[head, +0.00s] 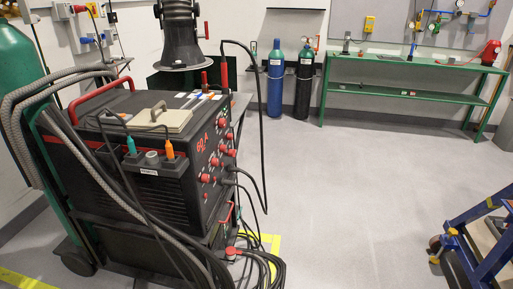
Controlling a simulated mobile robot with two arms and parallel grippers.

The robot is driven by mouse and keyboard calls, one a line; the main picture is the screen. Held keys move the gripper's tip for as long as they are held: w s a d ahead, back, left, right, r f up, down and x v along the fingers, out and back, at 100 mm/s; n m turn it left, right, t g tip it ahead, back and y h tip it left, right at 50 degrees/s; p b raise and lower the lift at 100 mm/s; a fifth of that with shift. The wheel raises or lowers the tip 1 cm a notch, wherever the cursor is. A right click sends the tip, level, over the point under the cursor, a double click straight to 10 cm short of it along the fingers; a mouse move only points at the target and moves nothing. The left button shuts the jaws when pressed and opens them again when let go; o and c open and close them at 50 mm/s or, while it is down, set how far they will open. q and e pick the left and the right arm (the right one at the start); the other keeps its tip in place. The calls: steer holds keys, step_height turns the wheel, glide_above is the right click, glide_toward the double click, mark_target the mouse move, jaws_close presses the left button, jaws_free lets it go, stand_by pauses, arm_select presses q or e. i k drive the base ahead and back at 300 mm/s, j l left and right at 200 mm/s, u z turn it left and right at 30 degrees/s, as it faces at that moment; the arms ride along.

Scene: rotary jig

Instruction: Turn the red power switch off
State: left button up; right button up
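A black and red welding machine (160,165) marked "60 A" stands on a cart at the left. Its front panel carries several red knobs (215,162). I cannot tell which of them, if any, is the red power switch, or how it is set. Neither of my grippers is in view.
Cables (262,262) hang from the machine and lie coiled on the floor. A green gas cylinder (18,60) and grey hoses stand at the left. A green bench (410,90) and blue cylinder (276,82) are at the back. A blue wheeled frame (482,240) is at the right. The middle floor is clear.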

mark_target(232, 152)
steer(key=i+l+z, duration=0.2)
steer(key=i, duration=0.65)
steer(key=i+z, duration=0.2)
steer(key=i, duration=0.65)
